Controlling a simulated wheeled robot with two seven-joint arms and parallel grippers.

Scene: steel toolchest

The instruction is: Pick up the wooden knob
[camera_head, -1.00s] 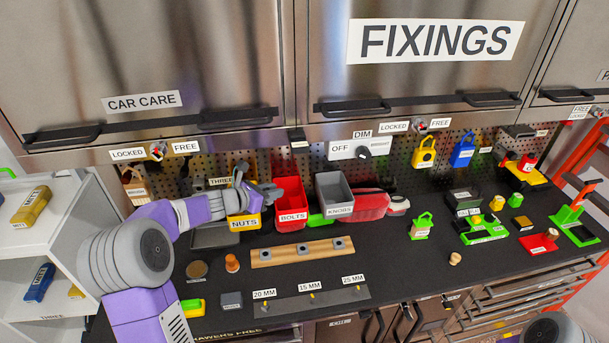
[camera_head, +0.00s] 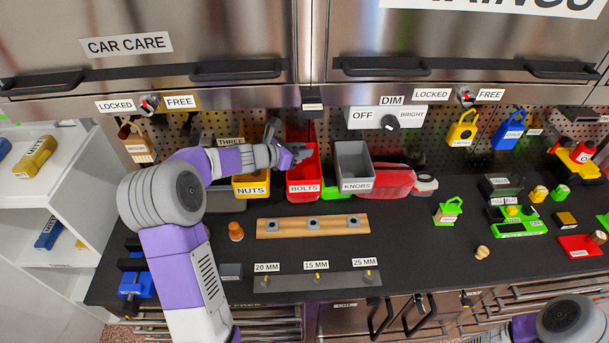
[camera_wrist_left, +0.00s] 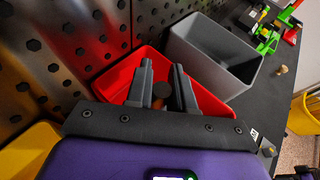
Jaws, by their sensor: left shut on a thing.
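A small pale wooden knob (camera_head: 482,252) stands on the dark worktop at right of centre, well apart from my left gripper; it also shows at the right in the left wrist view (camera_wrist_left: 281,70). My left gripper (camera_head: 292,156) is over the red BOLTS bin (camera_head: 304,187). In the left wrist view its fingers (camera_wrist_left: 162,76) are close together on a small brown thing (camera_wrist_left: 163,90), partly hidden and too dark to name. The grey KNOBS bin (camera_head: 355,182) stands right of the red one. My right gripper is out of view.
The yellow NUTS bin (camera_head: 251,187) stands left of the red bin. A wooden strip (camera_head: 285,229) and a grey marked strip (camera_head: 340,283) lie in front. An orange-brown piece (camera_head: 236,231) stands near my left arm. Worktop around the pale knob is clear.

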